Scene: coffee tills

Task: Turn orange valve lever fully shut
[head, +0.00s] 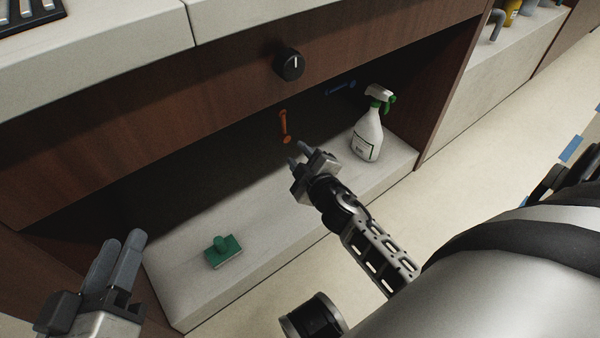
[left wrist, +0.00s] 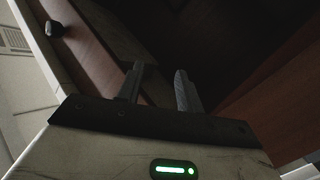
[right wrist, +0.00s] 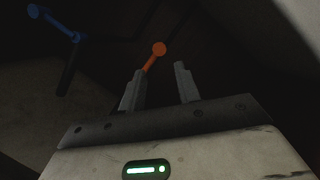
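The orange valve lever (head: 284,125) is on the dark back wall inside the cabinet opening and stands nearly upright in the head view. In the right wrist view the orange lever (right wrist: 154,57) shows its round end ahead of the gap between the fingers; its other end runs behind the left finger. My right gripper (head: 297,153) is open and empty, just in front of and below the lever; I cannot tell whether it touches. My left gripper (head: 122,240) is open and empty at the lower left, away from the lever.
A blue lever (head: 341,89) is on the wall to the right. A white spray bottle (head: 368,136) and a green scrubber (head: 223,252) stand on the cabinet floor (head: 290,225). A black knob (head: 289,64) sticks out of the panel above. The floor between scrubber and bottle is clear.

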